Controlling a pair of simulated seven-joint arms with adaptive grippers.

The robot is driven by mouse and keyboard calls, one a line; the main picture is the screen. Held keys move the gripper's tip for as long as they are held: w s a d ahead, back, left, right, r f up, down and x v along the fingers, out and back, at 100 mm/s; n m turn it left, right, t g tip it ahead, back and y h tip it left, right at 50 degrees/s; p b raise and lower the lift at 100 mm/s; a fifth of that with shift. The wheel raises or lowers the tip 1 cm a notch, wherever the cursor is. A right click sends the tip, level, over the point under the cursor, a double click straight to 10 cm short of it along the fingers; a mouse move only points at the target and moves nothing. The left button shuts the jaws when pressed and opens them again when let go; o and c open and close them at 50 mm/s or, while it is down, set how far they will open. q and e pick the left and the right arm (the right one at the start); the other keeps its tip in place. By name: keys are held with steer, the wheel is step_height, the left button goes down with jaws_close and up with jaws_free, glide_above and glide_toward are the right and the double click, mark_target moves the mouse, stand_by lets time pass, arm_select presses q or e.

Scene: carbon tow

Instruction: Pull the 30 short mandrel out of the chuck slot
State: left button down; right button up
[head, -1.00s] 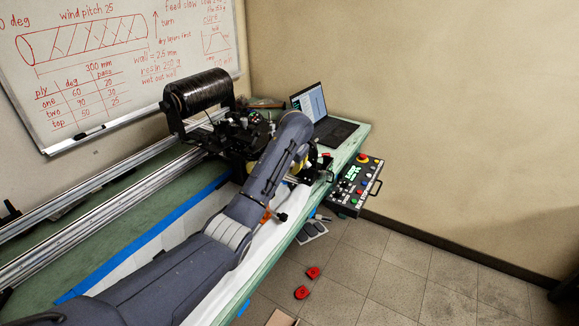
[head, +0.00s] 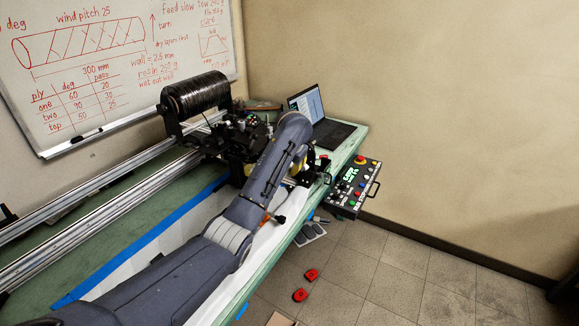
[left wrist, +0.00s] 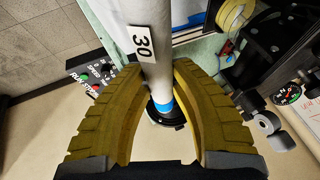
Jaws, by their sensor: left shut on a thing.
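The short mandrel (left wrist: 152,65) is a pale tube with a white tag reading 30 and a blue band near its lower end in the left wrist view. Beyond the blue band a dark round chuck part (left wrist: 168,116) surrounds or sits behind the end; I cannot tell how deep the tube is in the slot. My left gripper (left wrist: 158,72) is shut on the mandrel, with ribbed yellow fingers on both sides near the tag. In the head view my left arm hides most of the gripper and mandrel at the bench's right end.
A laptop (head: 322,122) lies behind my wrist. A control box (head: 353,187) with buttons hangs off the bench's right edge. Long metal rails (head: 90,210) run along the bench.

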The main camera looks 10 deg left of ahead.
arm_select(q)
steer(key=shift+d+r, duration=0.1)
steer(key=shift+r, duration=0.05)
steer(key=shift+s+d+r, duration=0.15)
steer(key=shift+d+r, duration=0.25)
steer(key=shift+r, duration=0.15)
steer(key=shift+s+d+r, duration=0.1)
steer(key=shift+d+r, duration=0.25)
steer(key=shift+r, duration=0.2)
steer(key=shift+s+d+r, duration=0.15)
steer(key=shift+d+r, duration=0.3)
steer(key=shift+r, duration=0.15)
steer(key=shift+s+d+r, duration=0.1)
steer(key=shift+d+r, duration=0.3)
steer(key=shift+r, duration=0.2)
steer(key=shift+d+r, duration=0.1)
steer(key=shift+r, duration=0.05)
steer(key=shift+s+d+r, duration=0.25)
steer(key=shift+d+r, duration=0.5)
steer(key=shift+r, duration=0.3)
steer(key=shift+r, duration=0.1)
steer(key=shift+s+d+r, duration=0.15)
steer(key=shift+d+r, duration=0.3)
steer(key=shift+r, duration=0.15)
steer(key=shift+s+d+r, duration=0.15)
steer(key=shift+d+r, duration=0.25)
steer(key=shift+r, duration=0.15)
